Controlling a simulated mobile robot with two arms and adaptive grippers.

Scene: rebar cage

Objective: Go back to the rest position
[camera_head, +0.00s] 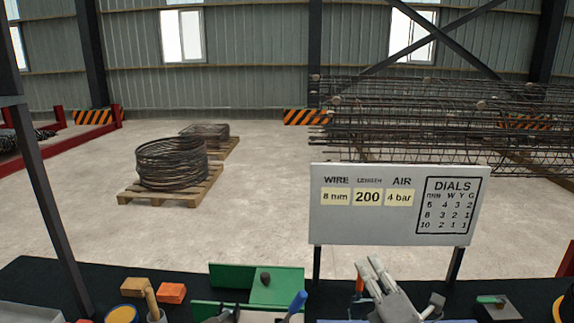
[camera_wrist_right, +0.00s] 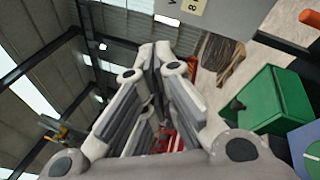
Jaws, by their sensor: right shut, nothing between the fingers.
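My right gripper (camera_head: 369,265) is raised over the bench at the lower right of the head view, in front of the sign's lower edge. In the right wrist view the fingers of my right gripper (camera_wrist_right: 158,50) come together at the tips, with nothing held between them. A small grey part at the bottom edge of the head view, left of the blue handle, may be my left gripper, but too little shows to tell its state.
A sign (camera_head: 330,222) stands behind my right gripper. Coiled wire (camera_head: 170,165) on a pallet and rebar cages (camera_head: 430,120) stand beyond, with open floor between.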

